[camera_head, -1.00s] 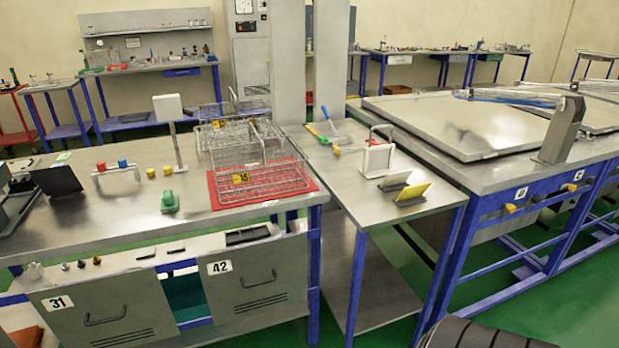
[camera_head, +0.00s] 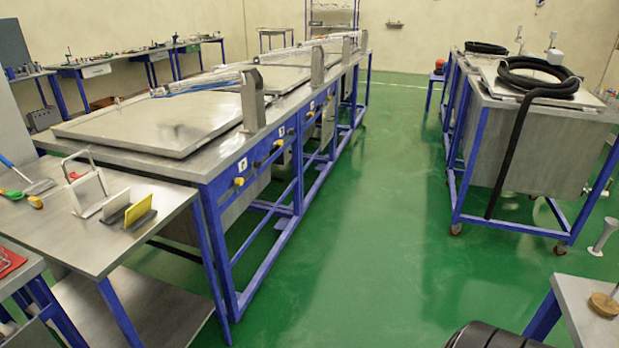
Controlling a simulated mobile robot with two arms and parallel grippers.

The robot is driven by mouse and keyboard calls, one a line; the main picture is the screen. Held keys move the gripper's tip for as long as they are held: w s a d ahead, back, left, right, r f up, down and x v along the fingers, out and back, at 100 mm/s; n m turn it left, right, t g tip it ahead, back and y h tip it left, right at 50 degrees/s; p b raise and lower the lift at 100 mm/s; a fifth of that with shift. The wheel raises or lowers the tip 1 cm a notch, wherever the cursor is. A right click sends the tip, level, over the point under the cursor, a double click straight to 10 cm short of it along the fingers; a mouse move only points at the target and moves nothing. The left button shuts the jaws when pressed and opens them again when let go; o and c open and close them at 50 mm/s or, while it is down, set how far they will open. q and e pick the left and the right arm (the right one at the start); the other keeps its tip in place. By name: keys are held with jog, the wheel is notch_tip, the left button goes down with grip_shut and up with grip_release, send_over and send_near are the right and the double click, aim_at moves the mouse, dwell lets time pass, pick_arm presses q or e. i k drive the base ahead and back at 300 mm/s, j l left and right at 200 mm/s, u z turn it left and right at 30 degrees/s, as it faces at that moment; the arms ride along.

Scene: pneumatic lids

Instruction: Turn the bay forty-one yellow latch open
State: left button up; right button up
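A long steel bench (camera_head: 120,155) with a blue frame runs away from me at centre left, with flat lids on top. Its blue front rail carries several small yellow latches under white number plates. The nearest latch (camera_head: 239,182) is under the nearest plate (camera_head: 242,165), whose number is too small to read now; in the earlier view that plate seems to read 41. A second latch (camera_head: 279,143) is farther along the rail. The latches' exact turn is too small to tell. Neither of my grippers shows.
A side table (camera_head: 120,235) with a yellow plate (camera_head: 138,212) and tools stands at the bench's near left. Green floor (camera_head: 360,220) is clear between the bench and a wheeled tank (camera_head: 540,145) on the right. A table corner (camera_head: 590,310) juts in at lower right.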

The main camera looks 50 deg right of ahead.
aim_at(238, 181)
jog(key=z, duration=1)
jog(key=i+l+u, duration=0.2)
jog(key=i, duration=0.3)
jog(key=i+l+u, duration=0.2)
jog(key=i, duration=0.3)
jog(key=j, duration=0.1)
